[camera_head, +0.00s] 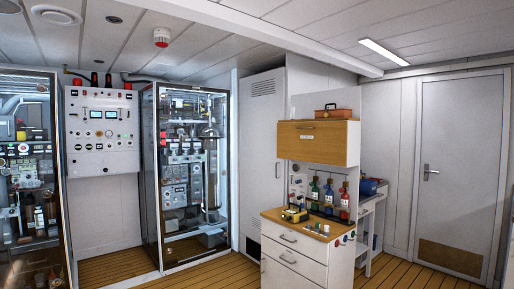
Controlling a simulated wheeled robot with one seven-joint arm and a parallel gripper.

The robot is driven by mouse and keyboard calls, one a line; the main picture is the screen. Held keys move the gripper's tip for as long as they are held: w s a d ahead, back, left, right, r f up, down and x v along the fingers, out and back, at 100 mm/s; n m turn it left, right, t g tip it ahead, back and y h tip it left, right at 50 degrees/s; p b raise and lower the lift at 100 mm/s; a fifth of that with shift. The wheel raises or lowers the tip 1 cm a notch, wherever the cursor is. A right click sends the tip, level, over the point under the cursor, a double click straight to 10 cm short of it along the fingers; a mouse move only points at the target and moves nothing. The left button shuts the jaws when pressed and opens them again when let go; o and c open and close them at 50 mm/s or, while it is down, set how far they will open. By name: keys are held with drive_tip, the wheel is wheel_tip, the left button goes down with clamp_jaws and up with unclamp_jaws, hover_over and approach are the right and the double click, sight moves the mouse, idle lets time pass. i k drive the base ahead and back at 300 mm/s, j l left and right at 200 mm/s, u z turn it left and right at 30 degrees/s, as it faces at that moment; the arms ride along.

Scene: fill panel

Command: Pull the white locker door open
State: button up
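A tall white locker door (259,135) stands at the back, between a glass-fronted cabinet and a workbench unit. It has a louvred vent near its top and looks shut. A small handle (278,170) shows near its right edge. The workbench unit hides part of the door's lower right. My gripper is not in view.
The workbench unit (294,264), with bottles and a yellow device on it, stands right of the locker. The glass-fronted cabinet (190,160) is to its left. A grey-white room door (460,160) is at far right. Bare plank floor (405,276) shows at lower right.

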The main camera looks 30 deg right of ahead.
sight(262, 95)
drive_tip(key=i+j+z, duration=0.1)
drive_tip(key=i, duration=2.5)
drive_tip(key=i+z, duration=0.15)
drive_tip(key=i, duration=0.8)
drive_tip(key=i+z, duration=0.1)
drive_tip(key=i, duration=0.8)
